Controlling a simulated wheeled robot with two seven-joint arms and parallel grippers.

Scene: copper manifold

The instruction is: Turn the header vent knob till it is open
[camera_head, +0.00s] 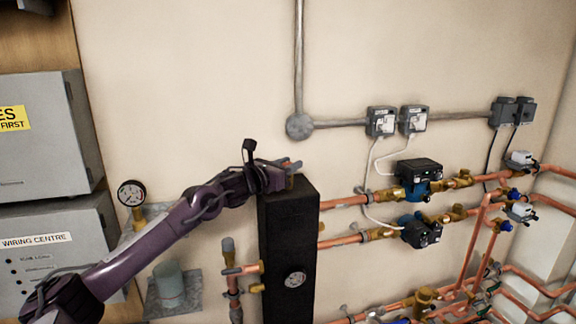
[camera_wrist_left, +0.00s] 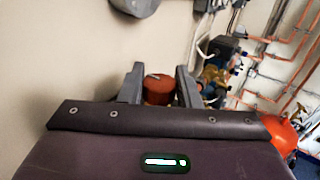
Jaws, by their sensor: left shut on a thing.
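The header vent knob (camera_wrist_left: 158,88) is a round red cap, seen in the left wrist view between the two grey fingers of my left gripper (camera_wrist_left: 159,72). In the head view my left gripper (camera_head: 290,165) is at the top of the tall black header (camera_head: 289,235), coming in from the left. Its fingers are shut on the knob, one on each side. The knob's lower part is hidden behind the gripper body in the wrist view. I cannot tell from its round top how far it is turned. My right gripper is not in view.
A dial gauge (camera_head: 131,193) and grey wiring boxes (camera_head: 45,250) are at the left. Copper pipes with pumps (camera_head: 418,175) run off to the right of the header. A grey conduit box (camera_head: 299,126) is on the wall above.

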